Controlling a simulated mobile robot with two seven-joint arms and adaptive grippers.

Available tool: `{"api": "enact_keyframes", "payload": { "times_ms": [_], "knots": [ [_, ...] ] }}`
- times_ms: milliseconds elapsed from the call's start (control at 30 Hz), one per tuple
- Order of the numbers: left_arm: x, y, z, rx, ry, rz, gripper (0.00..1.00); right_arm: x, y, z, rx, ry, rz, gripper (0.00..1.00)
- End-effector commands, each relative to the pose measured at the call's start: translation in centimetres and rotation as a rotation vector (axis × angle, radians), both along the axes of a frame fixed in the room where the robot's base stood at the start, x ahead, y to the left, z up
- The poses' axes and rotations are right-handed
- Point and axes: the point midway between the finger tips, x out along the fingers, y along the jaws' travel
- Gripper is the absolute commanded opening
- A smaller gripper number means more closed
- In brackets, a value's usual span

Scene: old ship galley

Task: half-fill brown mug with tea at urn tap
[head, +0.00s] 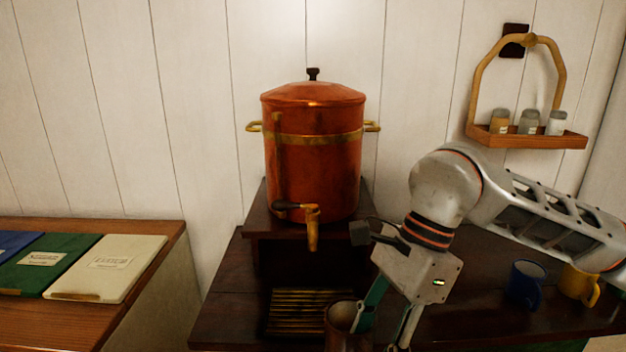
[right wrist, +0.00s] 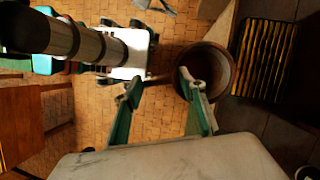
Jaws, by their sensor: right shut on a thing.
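The copper urn (head: 312,150) stands on a dark raised shelf, its brass tap (head: 312,232) pointing down at the front and its dark lever (head: 287,206) pointing left. The brown mug (head: 340,316) is upright at the bottom of the head view, lower than the tap and to its right; its base is cut off. My right gripper (head: 384,322) is shut on the mug at its right side; the exact grip is partly hidden. The right wrist view shows the mug (right wrist: 218,78) from above beside the fingers (right wrist: 158,108); its inside looks dark, contents unclear. My left gripper is not seen.
A slatted drip grate (head: 296,312) lies below the tap, left of the mug. A blue mug (head: 525,284) and a yellow mug (head: 578,285) stand at the right. Books (head: 108,268) lie on the left counter. A rack with jars (head: 530,138) hangs on the wall.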

Motion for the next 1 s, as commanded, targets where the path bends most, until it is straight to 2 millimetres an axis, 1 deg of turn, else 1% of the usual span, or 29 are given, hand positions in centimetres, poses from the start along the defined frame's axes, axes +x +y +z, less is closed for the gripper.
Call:
{"api": "enact_keyframes", "payload": {
  "times_ms": [167, 467, 667, 800, 1000],
  "knots": [
    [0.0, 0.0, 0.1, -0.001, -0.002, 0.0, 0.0, 0.9, -1.3, -1.7, 0.0, 0.0, 0.16, 0.03],
    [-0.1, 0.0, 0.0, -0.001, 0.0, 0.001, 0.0, 2.6, -4.8, -5.4, -0.002, 0.001, 0.526, 0.03],
    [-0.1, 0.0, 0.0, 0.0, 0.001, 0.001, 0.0, 3.7, -8.0, -7.7, -0.003, 0.001, 0.779, 0.03],
    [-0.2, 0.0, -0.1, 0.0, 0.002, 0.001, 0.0, 4.6, -10.7, -9.1, -0.003, 0.001, 0.955, 0.03],
    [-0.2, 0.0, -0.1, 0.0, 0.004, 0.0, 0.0, 5.5, -14.1, -10.6, 0.0, 0.0, 1.158, 0.03]
  ]
}}
